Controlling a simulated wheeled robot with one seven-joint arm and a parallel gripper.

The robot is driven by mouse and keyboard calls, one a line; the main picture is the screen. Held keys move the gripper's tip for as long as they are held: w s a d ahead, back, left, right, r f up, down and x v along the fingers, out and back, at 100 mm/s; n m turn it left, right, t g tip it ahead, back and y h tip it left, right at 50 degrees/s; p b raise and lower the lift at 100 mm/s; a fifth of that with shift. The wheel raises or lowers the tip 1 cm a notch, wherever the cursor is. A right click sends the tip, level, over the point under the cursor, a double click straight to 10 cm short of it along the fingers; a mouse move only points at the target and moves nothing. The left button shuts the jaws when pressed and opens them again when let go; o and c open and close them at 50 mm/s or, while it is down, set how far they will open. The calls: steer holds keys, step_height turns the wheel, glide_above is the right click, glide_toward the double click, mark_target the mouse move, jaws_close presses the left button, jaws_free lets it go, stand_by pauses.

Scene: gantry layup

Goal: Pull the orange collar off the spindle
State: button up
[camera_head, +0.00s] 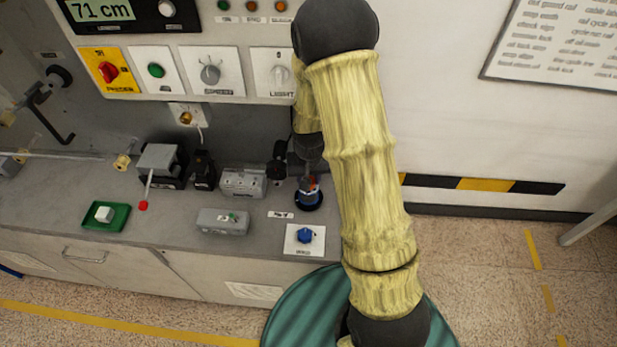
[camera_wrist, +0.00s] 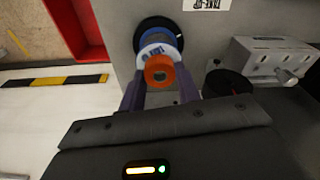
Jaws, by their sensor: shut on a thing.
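The orange collar (camera_wrist: 160,70) is a small ring in the wrist view, with a grey centre showing in its hole. It lines up in front of a white ring (camera_wrist: 153,46) and a dark round base with a blue band (camera_wrist: 158,24), which belong to the spindle. My gripper (camera_wrist: 160,82) has one finger on each side of the collar and is shut on it. I cannot tell how far along the spindle the collar sits. In the head view the spindle base (camera_head: 308,201) stands on the bench under my gripper (camera_head: 309,181), which hides most of it.
A grey box with a lever (camera_wrist: 275,65) stands beside the spindle. A blue knob on a white plate (camera_head: 305,236), a grey box (camera_head: 223,221) and a green tray (camera_head: 107,216) lie nearer the bench front. A panel with switches (camera_head: 210,73) rises behind.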

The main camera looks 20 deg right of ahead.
steer(key=shift+r+p, duration=0.95)
steer(key=shift+r, duration=0.35)
stand_by(0.5)
steer(key=shift+r+p, duration=1.35)
steer(key=shift+r, duration=0.4)
steer(key=shift+d, duration=0.1)
